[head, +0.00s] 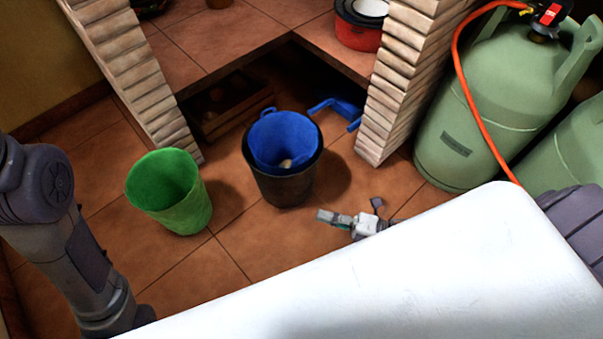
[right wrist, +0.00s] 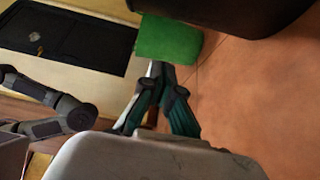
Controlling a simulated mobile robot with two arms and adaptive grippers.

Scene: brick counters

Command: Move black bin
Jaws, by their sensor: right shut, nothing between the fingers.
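The black bin (head: 284,190) stands upright on the tiled floor in front of the brick counter in the head view. A blue bin (head: 277,138) sits inside it, with a small pale thing at its bottom. My right gripper (head: 326,215) is low, just right of the black bin and apart from it. In the right wrist view its fingers (right wrist: 157,70) are closed together and empty. A dark curved shape at the top of that view appears to be the black bin (right wrist: 225,12). My left arm shows at the left of the head view, but its gripper is out of view.
A green bin (head: 170,192) stands left of the black bin and also shows in the right wrist view (right wrist: 168,40). Brick pillars flank an opening with a wooden crate (head: 222,105) and a blue object (head: 337,108). Green gas cylinders (head: 480,120) stand at right.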

